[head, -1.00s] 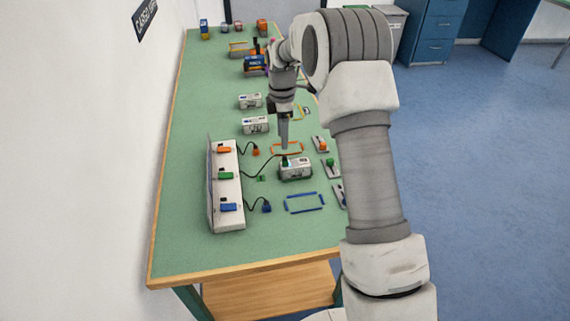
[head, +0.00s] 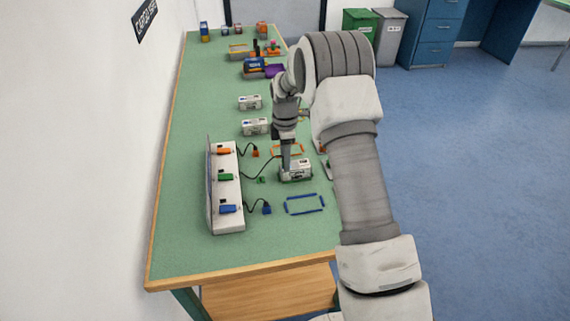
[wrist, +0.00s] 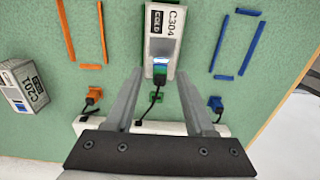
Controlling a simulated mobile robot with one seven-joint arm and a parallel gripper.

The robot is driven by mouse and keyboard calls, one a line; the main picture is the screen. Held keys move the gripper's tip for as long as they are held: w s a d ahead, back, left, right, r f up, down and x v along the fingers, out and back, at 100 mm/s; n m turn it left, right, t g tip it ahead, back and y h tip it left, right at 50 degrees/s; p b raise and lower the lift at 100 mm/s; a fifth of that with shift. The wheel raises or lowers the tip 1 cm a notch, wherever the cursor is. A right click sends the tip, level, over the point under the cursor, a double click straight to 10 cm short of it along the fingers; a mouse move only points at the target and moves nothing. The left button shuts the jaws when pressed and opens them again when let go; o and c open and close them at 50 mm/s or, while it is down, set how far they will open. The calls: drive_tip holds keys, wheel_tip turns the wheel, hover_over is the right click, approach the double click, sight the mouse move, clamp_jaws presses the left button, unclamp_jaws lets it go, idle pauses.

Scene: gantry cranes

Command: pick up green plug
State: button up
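The green plug (wrist: 159,79) is at the near end of the white COLD box marked C304 (wrist: 163,32) in the wrist view, with a blue-lit top and a black cable trailing from it. In the head view my gripper hides it, and the box (head: 298,173) stands under my gripper (head: 286,176). In the wrist view my gripper (wrist: 159,74) is open, with one finger on each side of the plug and gaps between. I cannot tell how far above it the fingertips are.
A white panel (head: 225,193) with orange, green and blue blocks stands left. An orange plug (head: 255,153) and a blue plug (head: 266,208) lie near it on cables. A blue frame (head: 304,204) marks free green table. Other white boxes (head: 255,127) stand farther back.

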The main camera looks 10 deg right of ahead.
clamp_jaws()
drive_tip(key=shift+r, duration=0.15)
